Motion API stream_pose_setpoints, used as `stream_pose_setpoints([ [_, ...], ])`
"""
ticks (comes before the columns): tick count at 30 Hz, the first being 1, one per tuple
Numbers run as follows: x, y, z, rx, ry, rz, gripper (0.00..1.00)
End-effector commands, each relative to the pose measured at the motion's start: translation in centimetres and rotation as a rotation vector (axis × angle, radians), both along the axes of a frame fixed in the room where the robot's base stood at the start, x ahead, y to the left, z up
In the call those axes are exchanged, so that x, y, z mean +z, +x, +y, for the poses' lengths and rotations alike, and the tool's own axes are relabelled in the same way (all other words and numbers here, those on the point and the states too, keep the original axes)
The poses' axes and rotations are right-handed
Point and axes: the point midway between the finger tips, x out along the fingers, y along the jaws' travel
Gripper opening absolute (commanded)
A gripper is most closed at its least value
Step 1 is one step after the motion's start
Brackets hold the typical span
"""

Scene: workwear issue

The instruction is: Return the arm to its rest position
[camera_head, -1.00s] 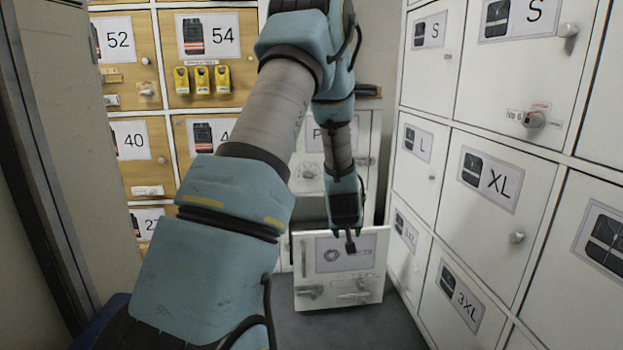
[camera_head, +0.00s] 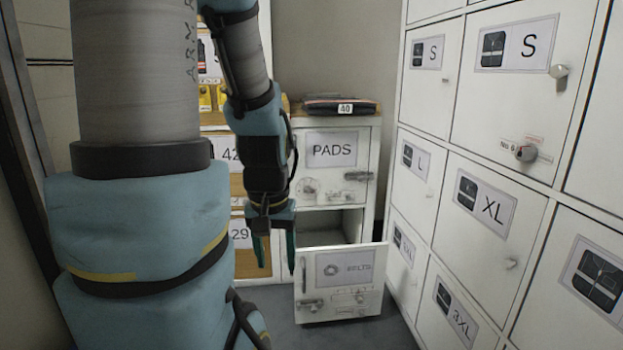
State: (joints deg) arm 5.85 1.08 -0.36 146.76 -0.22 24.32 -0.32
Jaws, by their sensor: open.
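My gripper (camera_head: 276,254) hangs fingers down in the head view, left of the middle. Its two fingers are apart, with nothing visible between them. My blue and grey arm (camera_head: 145,210) fills much of the left side and hides part of the shelving behind it. The gripper is in front of the wooden compartments, just up and left of the open drawer labelled BELTS (camera_head: 338,284). I cannot tell how far apart they are in depth.
White lockers (camera_head: 485,199) line the right side. Some grey floor (camera_head: 350,335) is clear in front of the drawer.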

Motion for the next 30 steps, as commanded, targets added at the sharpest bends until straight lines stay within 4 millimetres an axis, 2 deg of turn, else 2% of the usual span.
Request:
stream_pose_setpoints([
  [1, 2.2, 0.0, 0.0, 0.0, 0.0, 0.0, 0.58],
  [30, 28.0, 0.1, 0.0, 0.0, -0.001, -0.002, 0.58],
])
